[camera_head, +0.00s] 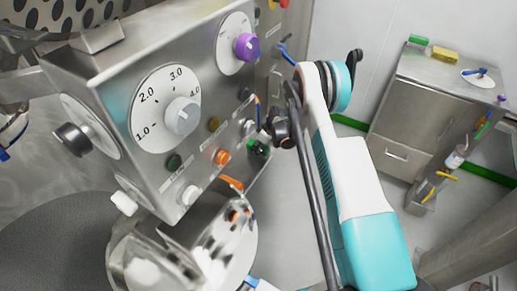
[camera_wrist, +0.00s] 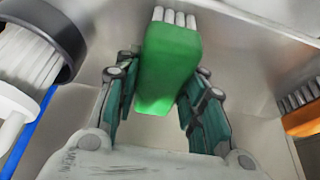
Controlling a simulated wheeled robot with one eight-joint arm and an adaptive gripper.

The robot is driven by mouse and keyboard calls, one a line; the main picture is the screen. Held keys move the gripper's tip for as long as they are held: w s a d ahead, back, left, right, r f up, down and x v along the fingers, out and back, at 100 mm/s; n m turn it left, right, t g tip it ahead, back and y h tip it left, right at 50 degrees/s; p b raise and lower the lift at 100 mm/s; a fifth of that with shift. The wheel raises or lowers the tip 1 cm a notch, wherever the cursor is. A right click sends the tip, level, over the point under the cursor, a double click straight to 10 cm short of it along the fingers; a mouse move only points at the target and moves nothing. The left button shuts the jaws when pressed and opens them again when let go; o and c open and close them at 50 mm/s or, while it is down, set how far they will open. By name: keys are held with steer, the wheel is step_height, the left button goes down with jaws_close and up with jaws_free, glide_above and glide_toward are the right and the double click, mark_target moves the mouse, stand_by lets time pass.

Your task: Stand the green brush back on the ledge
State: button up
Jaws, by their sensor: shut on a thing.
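The green brush (camera_wrist: 168,65) is between the two fingers of my gripper (camera_wrist: 160,88) in the wrist view. It is a green block with pale bristles pointing to the top of the picture. Both fingers lie along its sides. In the head view the green brush (camera_head: 259,148) is a small dark green shape beside the control panel's right side, with my gripper (camera_head: 264,139) partly hidden by my arm. A steel surface (camera_wrist: 235,60) lies behind the brush in the wrist view. I cannot tell whether the brush touches the ledge.
An orange brush (camera_wrist: 303,120) is at the right in the wrist view; an orange piece (camera_head: 230,183) shows below the panel (camera_head: 140,110) in the head view. Knobs and buttons jut from the panel. A dark-ringed white brush (camera_wrist: 35,50) is at the left. A steel cabinet (camera_head: 440,80) stands back right.

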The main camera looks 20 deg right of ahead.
steer(key=o, duration=1)
steer(key=shift+r, duration=0.1)
steer(key=s+d+r+m+h+p, duration=0.15)
steer(key=s+r, duration=0.25)
steer(key=r, duration=1.1)
steer(key=s+r+m+y+p, duration=0.1)
steer(key=s+r+p, duration=0.2)
steer(key=r, duration=1.2)
steer(key=s+a+r+m+t+h, duration=0.1)
steer(key=s+r+m+t, duration=0.1)
steer(key=s+r, duration=0.95)
steer(key=s+a+r+m+t+h, duration=0.1)
steer(key=s+r+m, duration=0.1)
steer(key=s, duration=1)
steer(key=s+r+m+t, duration=0.1)
steer(key=s+r, duration=0.4)
steer(key=s, duration=0.6)
steer(key=shift+s+a+r+m+h, duration=0.25)
steer(key=shift+s+a+m+h, duration=0.1)
steer(key=shift+m, duration=0.4)
